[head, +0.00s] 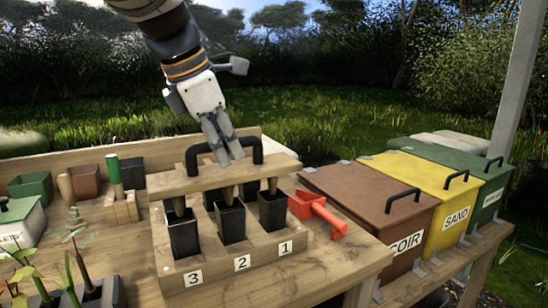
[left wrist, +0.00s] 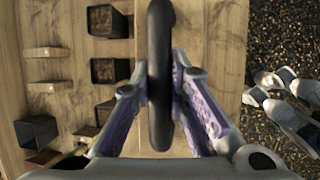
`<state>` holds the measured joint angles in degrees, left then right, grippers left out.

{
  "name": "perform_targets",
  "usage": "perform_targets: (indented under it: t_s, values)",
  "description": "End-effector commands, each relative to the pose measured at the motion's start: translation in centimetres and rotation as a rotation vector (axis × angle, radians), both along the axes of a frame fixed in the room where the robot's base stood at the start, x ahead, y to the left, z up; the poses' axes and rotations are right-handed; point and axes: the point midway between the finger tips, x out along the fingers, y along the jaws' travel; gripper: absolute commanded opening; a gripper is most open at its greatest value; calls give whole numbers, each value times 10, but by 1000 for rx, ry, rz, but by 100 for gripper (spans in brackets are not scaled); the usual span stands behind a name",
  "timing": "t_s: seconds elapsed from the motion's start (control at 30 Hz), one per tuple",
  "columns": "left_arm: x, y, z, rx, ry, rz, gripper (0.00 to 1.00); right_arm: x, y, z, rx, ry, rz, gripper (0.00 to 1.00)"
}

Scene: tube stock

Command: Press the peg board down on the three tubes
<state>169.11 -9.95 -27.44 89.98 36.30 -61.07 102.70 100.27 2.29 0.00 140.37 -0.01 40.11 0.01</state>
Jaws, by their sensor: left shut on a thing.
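The peg board (head: 170,187) is a wooden bar with a black arched handle (head: 192,160) on top and tapered pegs (head: 228,195) below. My left gripper (head: 228,155) is shut on the handle from above; the handle also shows between its fingers in the left wrist view (left wrist: 160,75). Three square black tubes stand upright in a wooden rack (head: 215,272), over the labels 3 (head: 184,238), 2 (head: 231,224) and 1 (head: 272,212). The pegs line up with the tubes, their lower ends at or inside the mouths. A gap shows between board and rims.
A red scoop (head: 322,213) lies right of the rack. Brown (head: 370,190), yellow (head: 425,175) and green (head: 470,160) lidded bins stand farther right. Pots (head: 85,180), a green-handled tool (head: 114,172) in a wooden block and seedlings (head: 68,280) are on the left.

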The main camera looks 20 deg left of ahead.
Motion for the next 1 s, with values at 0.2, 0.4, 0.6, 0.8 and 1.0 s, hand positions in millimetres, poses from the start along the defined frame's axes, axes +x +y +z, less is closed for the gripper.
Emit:
perform_targets:
  t_s: [0.2,0.4,0.6,0.8,1.0]
  values:
    - [0,0,19,1,-6,1,0,0,0,0,0,-1,0,40]
    - [0,0,34,0,-4,0,0,0,0,0,0,-1,0,40]
    - [-1,0,40,0,-3,0,0,0,0,0,0,-1,0,40]
    - [0,0,40,1,-3,1,0,0,0,0,0,-1,0,40]
    - [0,0,40,0,-4,1,0,0,0,0,0,-1,0,40]
